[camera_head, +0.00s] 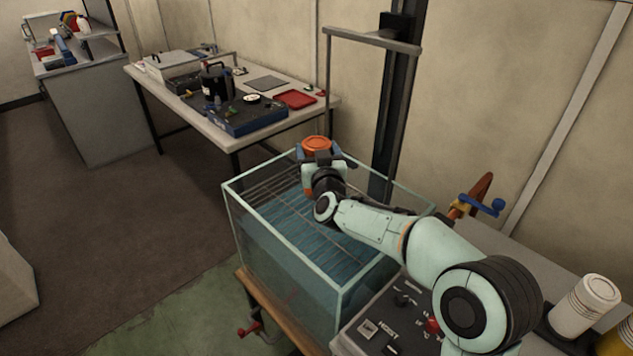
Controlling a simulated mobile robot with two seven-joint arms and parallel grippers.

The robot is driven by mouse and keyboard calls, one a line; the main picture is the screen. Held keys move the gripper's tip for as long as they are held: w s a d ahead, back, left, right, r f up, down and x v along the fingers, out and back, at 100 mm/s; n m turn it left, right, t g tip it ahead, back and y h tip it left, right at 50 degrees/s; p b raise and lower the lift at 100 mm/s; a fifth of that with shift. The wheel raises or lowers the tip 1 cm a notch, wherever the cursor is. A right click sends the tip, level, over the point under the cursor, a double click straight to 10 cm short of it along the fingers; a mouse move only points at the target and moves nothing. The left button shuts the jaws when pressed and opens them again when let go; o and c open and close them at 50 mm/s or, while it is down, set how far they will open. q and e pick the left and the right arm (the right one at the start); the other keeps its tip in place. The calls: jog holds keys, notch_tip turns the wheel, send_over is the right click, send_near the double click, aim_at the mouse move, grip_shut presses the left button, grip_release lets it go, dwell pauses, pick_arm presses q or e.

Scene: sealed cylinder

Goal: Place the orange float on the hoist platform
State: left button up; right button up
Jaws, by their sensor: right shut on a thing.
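The orange float (316,143) shows as a round orange top at the far end of my right arm. My right gripper (317,156) is shut on it, at the back left part of the glass tank (290,268). The float appears at about the height of the tank's rim; its lower part is hidden by the gripper. A wire grid (272,190) shows inside the tank above blue water; I cannot tell whether it is the hoist platform. A grey frame (372,40) on a dark upright post stands behind the tank. My left gripper is not in view.
A control panel (378,318) with knobs lies at the tank's right front. An orange and blue crank (480,205) and a white cup (584,306) stand further right. A workbench (165,98) with tools and a red tray (295,99) is behind left.

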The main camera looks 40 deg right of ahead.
jog(key=shift+f+b, duration=0.7)
jog(key=shift+f, duration=2.7)
jog(key=o, duration=1.8)
jog(key=shift+f, duration=0.1)
jog(key=shift+o, duration=0.2)
jog(key=v, duration=0.7)
jog(key=shift+s+b, duration=0.25)
jog(key=shift+b, duration=0.05)
jog(key=shift+a+r, duration=0.1)
jog(key=shift+r, duration=0.15)
